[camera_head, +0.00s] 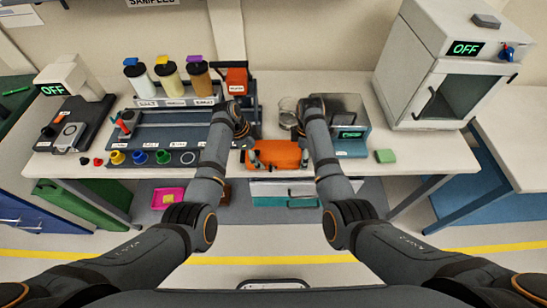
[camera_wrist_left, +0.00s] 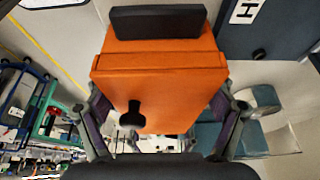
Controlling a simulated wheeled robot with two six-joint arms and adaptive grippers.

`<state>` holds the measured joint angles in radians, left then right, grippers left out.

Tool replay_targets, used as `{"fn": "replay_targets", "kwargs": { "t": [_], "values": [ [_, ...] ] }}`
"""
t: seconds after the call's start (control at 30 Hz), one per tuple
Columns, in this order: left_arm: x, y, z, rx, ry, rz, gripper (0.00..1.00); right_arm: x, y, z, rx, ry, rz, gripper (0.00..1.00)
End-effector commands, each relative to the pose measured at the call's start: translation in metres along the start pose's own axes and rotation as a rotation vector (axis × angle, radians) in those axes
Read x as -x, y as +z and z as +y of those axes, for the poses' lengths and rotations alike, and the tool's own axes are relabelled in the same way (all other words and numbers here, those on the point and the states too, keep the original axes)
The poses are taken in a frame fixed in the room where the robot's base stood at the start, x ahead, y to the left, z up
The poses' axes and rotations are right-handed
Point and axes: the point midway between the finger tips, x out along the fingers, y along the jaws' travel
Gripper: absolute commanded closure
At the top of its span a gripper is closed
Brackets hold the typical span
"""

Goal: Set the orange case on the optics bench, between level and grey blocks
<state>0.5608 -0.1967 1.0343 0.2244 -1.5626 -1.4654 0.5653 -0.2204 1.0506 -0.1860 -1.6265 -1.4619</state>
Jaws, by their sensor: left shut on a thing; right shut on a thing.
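The orange case (camera_head: 277,154) is at the front middle of the white bench in the head view, between my two grippers. I cannot tell whether it touches the bench top. My left gripper (camera_head: 254,159) is shut on its left end, and my right gripper (camera_head: 304,158) is shut on its right end. In the left wrist view the orange case (camera_wrist_left: 160,78) fills the middle, with a dark handle or strip at its top and a black knob on its face. The fingers of my left gripper (camera_wrist_left: 165,112) lie along both sides of it. I cannot pick out a level or grey blocks.
The white bench (camera_head: 222,172) carries a bottle rack (camera_head: 178,102) and a blue-grey tray (camera_head: 165,135) on the left. A metal device (camera_head: 345,120), a green sponge (camera_head: 385,156) and an oven (camera_head: 450,75) stand on the right. Coloured rings line the front left edge.

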Motion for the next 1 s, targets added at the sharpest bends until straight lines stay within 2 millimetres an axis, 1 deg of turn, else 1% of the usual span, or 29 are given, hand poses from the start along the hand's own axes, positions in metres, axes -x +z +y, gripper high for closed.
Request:
{"fn": "replay_targets", "kwargs": {
  "t": [0.03, 0.17, 0.47, 0.57, 0.83, 0.9, 1.0],
  "values": [
    [0.000, 0.000, 0.000, 0.000, 0.000, 0.000, 0.54, 0.000, 0.000, 0.000, 0.000, 0.001, 0.000, 0.54],
    [0.000, 0.000, 0.000, 0.000, 0.000, 0.000, 0.72, 0.000, 0.000, 0.000, 0.000, 0.001, 0.000, 0.72],
    [0.004, -0.001, -0.001, 0.000, -0.001, 0.000, 0.73, 0.004, 0.000, 0.001, -0.001, 0.002, 0.000, 0.73],
    [0.011, -0.004, -0.001, 0.000, -0.001, 0.000, 0.73, 0.012, 0.000, 0.001, -0.001, 0.003, 0.000, 0.73],
    [0.042, -0.018, 0.000, 0.000, -0.001, 0.000, 0.73, 0.046, 0.000, 0.001, -0.001, 0.002, 0.000, 0.73],
    [0.047, -0.019, 0.000, 0.000, -0.001, 0.000, 0.73, 0.051, 0.000, 0.001, -0.001, 0.002, 0.000, 0.73],
    [0.049, -0.020, 0.000, 0.000, 0.000, 0.000, 0.73, 0.053, 0.000, 0.001, -0.001, 0.002, 0.000, 0.73]
  ]
}}
